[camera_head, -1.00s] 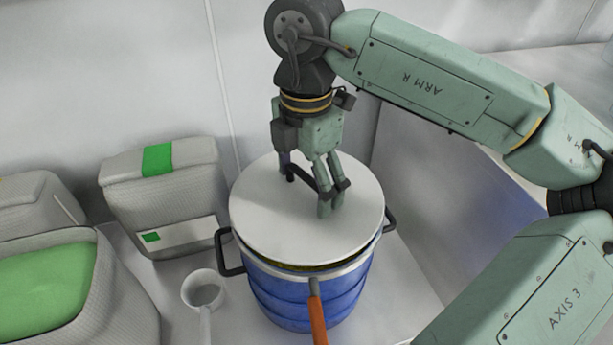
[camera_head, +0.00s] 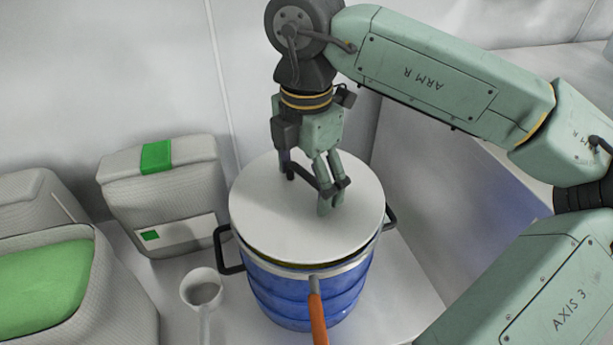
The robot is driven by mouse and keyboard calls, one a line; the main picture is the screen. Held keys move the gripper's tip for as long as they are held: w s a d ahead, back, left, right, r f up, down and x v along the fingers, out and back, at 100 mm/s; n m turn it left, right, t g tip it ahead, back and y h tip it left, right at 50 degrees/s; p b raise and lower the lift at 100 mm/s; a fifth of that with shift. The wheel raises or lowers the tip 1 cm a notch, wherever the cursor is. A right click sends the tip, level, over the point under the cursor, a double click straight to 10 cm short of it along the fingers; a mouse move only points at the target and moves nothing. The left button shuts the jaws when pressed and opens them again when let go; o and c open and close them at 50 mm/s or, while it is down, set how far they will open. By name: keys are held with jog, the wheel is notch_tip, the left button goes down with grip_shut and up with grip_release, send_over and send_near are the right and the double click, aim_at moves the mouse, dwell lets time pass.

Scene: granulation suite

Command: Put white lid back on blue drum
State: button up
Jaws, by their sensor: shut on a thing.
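The white lid (camera_head: 270,225) is a round disc at the top of the blue drum (camera_head: 290,295). It covers the drum's mouth from this view. A thin dark yellowish band shows under the lid's front edge, above the drum's pale rim; I cannot tell whether the lid is fully seated. The drum stands upright, with black handles at left and right and an orange lever at the front. My gripper (camera_head: 310,185) points down at the middle of the lid and is shut on its dark handle. The fingers hide part of the handle.
A small white scoop or cup (camera_head: 203,290) stands left of the drum. A grey container with a green stripe (camera_head: 165,195) is behind it, and a larger grey bin with a green top (camera_head: 45,290) is at far left. A wall panel rises close at right.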

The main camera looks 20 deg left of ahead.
aim_at(306, 173)
jog(key=shift+f+b, duration=0.7)
jog(key=shift+f, duration=0.2)
jog(key=o, duration=1.3)
notch_tip(306, 173, up, 12)
jog(key=shift+r, duration=0.1)
